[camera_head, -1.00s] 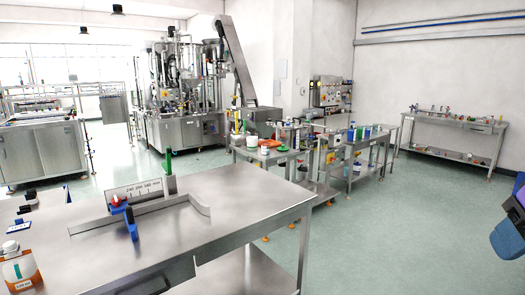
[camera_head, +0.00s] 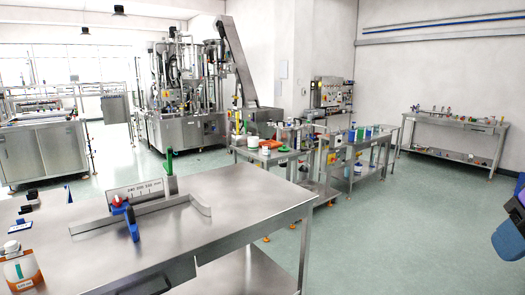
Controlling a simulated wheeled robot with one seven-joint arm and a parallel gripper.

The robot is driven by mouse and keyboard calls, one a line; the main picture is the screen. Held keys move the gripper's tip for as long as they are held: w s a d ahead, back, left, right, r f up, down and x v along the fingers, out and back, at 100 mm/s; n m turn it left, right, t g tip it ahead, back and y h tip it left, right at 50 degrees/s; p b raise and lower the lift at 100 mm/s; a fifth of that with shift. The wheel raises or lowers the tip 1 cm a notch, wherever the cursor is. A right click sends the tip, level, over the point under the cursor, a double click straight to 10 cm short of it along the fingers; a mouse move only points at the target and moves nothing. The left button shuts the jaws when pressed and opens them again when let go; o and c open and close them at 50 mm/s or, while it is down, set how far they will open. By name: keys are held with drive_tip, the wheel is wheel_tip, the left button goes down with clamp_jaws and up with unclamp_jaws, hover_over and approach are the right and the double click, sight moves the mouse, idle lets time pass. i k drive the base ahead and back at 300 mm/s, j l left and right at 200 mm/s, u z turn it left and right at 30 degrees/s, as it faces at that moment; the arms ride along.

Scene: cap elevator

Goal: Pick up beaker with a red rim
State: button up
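I cannot make out a beaker with a red rim for certain. On the middle bench, a small white container (camera_head: 253,142) stands beside a flat orange-red item (camera_head: 270,144). Several small blue, green and white vessels stand on the bench behind it, including a blue one (camera_head: 368,132); their rims are too small to read. A blue and dark shape at the right edge seems to be part of my arm. No gripper fingers show, so I cannot see where my gripper is relative to any vessel.
A steel table (camera_head: 250,197) fills the near left, holding a curved metal guide, a red and blue clamp (camera_head: 127,212) and an orange-and-white bottle (camera_head: 20,268). A large machine (camera_head: 180,100) stands behind. Another bench (camera_head: 457,125) is at far right. Green floor (camera_head: 400,230) is clear in between.

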sight(267, 147)
drive_tip(key=i+j, duration=0.1)
drive_tip(key=i, duration=0.3)
drive_tip(key=i+j+z, duration=0.1)
drive_tip(key=i, duration=0.35)
drive_tip(key=i+l+z, duration=0.1)
drive_tip(key=i+z, duration=0.3)
drive_tip(key=i, duration=0.15)
drive_tip(key=i+z, duration=0.35)
drive_tip(key=i, duration=0.2)
drive_tip(key=i+j+z, duration=0.4)
drive_tip(key=i, duration=0.15)
drive_tip(key=i+u, duration=0.15)
drive_tip(key=i, duration=0.4)
drive_tip(key=i+l+u, duration=0.1)
drive_tip(key=i, duration=0.5)
drive_tip(key=i+l+u, duration=0.15)
drive_tip(key=i, duration=0.4)
drive_tip(key=i+u, duration=0.35)
drive_tip(key=i, duration=0.2)
drive_tip(key=i+l+u, duration=0.1)
drive_tip(key=i+u, duration=0.2)
drive_tip(key=i, duration=0.25)
drive_tip(key=i+l+u, duration=0.35)
drive_tip(key=i, duration=0.15)
drive_tip(key=i+u, duration=0.5)
drive_tip(key=i+l+u, duration=0.15)
drive_tip(key=i+u, duration=0.35)
drive_tip(key=i+l+u, duration=0.3)
drive_tip(key=u, duration=0.15)
